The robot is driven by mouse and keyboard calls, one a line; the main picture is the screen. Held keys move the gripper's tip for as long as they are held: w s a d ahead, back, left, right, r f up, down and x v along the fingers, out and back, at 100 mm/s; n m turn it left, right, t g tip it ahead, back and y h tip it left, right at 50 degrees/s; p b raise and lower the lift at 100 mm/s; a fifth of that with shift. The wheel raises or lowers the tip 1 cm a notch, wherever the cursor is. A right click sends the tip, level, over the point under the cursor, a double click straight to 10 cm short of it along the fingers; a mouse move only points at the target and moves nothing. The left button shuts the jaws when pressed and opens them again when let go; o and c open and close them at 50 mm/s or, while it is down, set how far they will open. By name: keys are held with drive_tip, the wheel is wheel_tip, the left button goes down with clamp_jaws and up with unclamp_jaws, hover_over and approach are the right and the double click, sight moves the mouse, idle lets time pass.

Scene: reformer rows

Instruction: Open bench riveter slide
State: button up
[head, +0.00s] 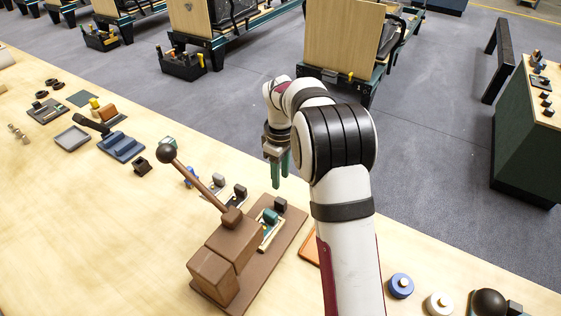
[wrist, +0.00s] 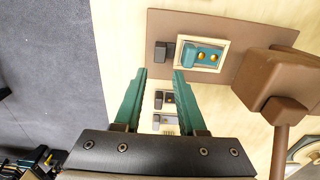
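The brown bench riveter (head: 222,255) stands on a brown base plate on the wooden bench, with a long lever ending in a dark ball knob (head: 167,153). Its body also shows at the right of the wrist view (wrist: 275,80). A dark block (wrist: 164,52) stands just outside the frame. My gripper (head: 281,180) points down, open and empty, apart from the slide. The teal fingers (wrist: 159,72) are spread below the dark block in the wrist view.
Two small dark blocks on pale plates (head: 238,191) stand close by. Round knobs (head: 401,285) lie at the right. Bare bench (head: 70,230) extends left of the riveter.

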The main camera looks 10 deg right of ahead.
wheel_tip(320, 180, up, 5)
idle(0.4)
drive_tip(key=s+a+r+m, duration=0.2)
drive_tip(key=s+r+m, duration=0.1)
drive_tip(key=s, duration=0.5)
drive_tip(key=s+a+r+m, duration=0.1)
drive_tip(key=s+r+m, duration=0.3)
drive_tip(key=s, duration=0.4)
drive_tip(key=s+a+f+m+y, duration=0.1)
drive_tip(key=s+f+m, duration=0.1)
drive_tip(key=s, duration=0.7)
drive_tip(key=s+a+f+m, duration=0.1)
drive_tip(key=s+f+m, duration=0.1)
drive_tip(key=s+m, duration=0.3)
drive_tip(key=s, duration=0.4)
drive_tip(key=shift+s+a+m+y, duration=0.3)
drive_tip(key=shift+s+a+y, duration=0.1)
